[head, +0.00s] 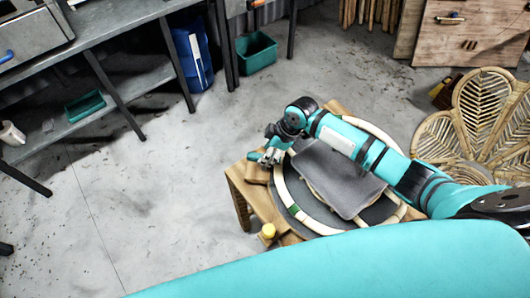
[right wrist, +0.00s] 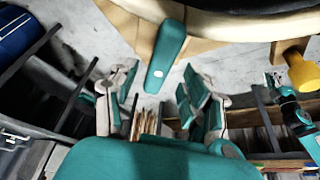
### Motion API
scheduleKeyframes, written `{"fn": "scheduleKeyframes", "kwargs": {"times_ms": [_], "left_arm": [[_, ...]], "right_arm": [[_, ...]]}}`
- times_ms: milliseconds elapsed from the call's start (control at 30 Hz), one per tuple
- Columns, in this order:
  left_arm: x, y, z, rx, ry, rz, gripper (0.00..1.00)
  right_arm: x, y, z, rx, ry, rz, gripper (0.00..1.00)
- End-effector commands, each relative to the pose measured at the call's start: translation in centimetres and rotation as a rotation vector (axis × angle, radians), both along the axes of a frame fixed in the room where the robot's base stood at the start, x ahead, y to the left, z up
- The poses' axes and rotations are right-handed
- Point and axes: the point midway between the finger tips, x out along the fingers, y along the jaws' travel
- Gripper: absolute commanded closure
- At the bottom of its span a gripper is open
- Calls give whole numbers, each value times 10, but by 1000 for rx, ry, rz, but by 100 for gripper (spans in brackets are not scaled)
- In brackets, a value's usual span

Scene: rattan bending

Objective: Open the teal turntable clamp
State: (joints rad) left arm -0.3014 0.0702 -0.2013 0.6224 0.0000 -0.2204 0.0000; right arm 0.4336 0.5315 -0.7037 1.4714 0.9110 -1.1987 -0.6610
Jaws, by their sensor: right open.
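The turntable (head: 377,212) is a dark round disc on a wooden stand. A grey cloth (head: 338,180) and a pale rattan ring (head: 281,190) lie over it. The teal clamp lever (right wrist: 165,50) shows in the right wrist view, jutting from under the turntable's rim. My right gripper (head: 268,156) is at the left side of the turntable. In the right wrist view its fingers (right wrist: 158,100) are spread apart, with the lever's lower end in line with the gap between them. I cannot tell whether they touch it.
A yellow knob (head: 268,231) is at the stand's front left, near the rim. A woven rattan chair (head: 488,110) stands at the right. A metal shelf (head: 118,82) with a green tray is at the left. The floor between shelf and stand is clear.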

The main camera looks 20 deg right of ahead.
Motion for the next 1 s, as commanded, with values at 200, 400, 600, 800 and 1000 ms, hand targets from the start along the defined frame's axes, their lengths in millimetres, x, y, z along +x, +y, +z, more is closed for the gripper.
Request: {"fn": "scheduleKeyframes", "kwargs": {"times_ms": [200,400,600,800,1000], "left_arm": [[2,3,3,4,-2,-3,100],[2,7,3,8,-3,-3,100],[1,8,3,10,-1,-3,100],[1,9,3,10,0,-2,100],[1,9,3,10,0,-1,100]], "right_arm": [[4,7,-19,1,0,-1,52],[4,8,-22,0,-2,1,52],[4,8,-21,0,-1,0,62],[4,8,-21,0,-1,0,89],[4,8,-21,-1,-1,1,100]]}}
